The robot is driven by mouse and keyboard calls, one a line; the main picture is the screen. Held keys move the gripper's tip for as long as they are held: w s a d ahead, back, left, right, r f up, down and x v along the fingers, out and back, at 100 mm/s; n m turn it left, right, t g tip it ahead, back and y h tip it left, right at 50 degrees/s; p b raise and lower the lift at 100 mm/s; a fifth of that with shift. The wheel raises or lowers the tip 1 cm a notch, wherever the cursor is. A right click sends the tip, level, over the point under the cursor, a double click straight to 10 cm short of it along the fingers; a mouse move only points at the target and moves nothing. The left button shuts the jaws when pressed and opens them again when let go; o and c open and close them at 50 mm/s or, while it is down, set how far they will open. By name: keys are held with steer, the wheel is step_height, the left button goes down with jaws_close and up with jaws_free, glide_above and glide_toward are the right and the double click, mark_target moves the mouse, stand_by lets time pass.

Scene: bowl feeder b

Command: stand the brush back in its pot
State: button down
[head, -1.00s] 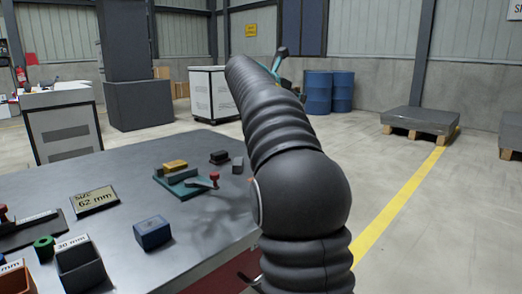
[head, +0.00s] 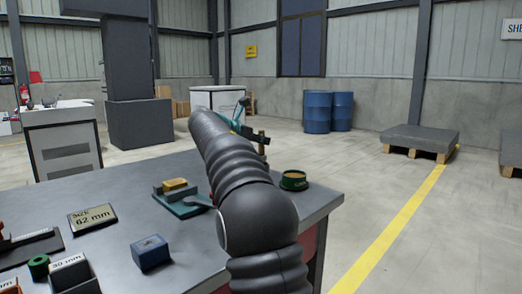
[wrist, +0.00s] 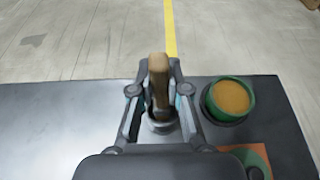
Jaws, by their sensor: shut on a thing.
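My gripper (wrist: 159,90) is shut on the brown handle of the brush (wrist: 158,76) in the wrist view. The handle stands up between the fingers, and a grey round part shows below it; I cannot tell whether that is part of the brush. In the head view a dark brown end of the brush (head: 262,143) shows beside my gripper (head: 244,132), above the table's far edge. A round green pot with a tan inside (wrist: 229,99) stands right of my gripper, apart from the brush. The pot also shows in the head view (head: 293,180), near the table's right corner.
The grey table (head: 130,185) holds a teal fixture (head: 183,205) with a yellow block, a blue block (head: 151,252) and a size display (head: 92,218). An orange patch (wrist: 246,156) lies by the pot. Open floor lies beyond the table's edge.

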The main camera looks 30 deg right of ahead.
steer(key=shift+f, duration=1.3)
steer(key=shift+f, duration=0.1)
steer(key=c, duration=1.2)
jaws_free()
steer(key=shift+o, duration=0.2)
steer(key=shift+a, duration=0.15)
steer(key=v, duration=1.1)
steer(key=shift+a+r, duration=0.25)
steer(key=shift+a, duration=0.05)
steer(key=shift+s, duration=0.15)
